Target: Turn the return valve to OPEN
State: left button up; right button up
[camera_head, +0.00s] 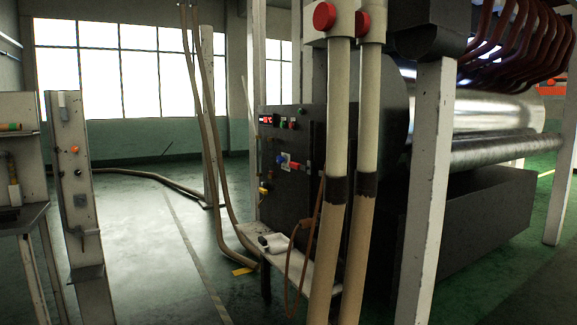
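I cannot pick out the return valve for certain, and no OPEN marking is readable. A dark machine panel (281,215) in the middle carries several small coloured controls. Among them is a blue and red fitting (291,163) on a pale plate, and a yellow piece (264,190) shows at the panel's left edge. A lit red display (267,120) sits near the panel's top. Neither of my grippers is in view.
Two pale vertical pipes and a white post (431,190) stand before the machine. A narrow white shelf (288,255) juts out below the panel. A white pillar (76,190) and a bench stand at left. Hoses run down to the floor. Open green floor (150,260) lies between.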

aim_at(296, 165)
jog(key=i+j+u, duration=0.2)
jog(key=i+j, duration=0.95)
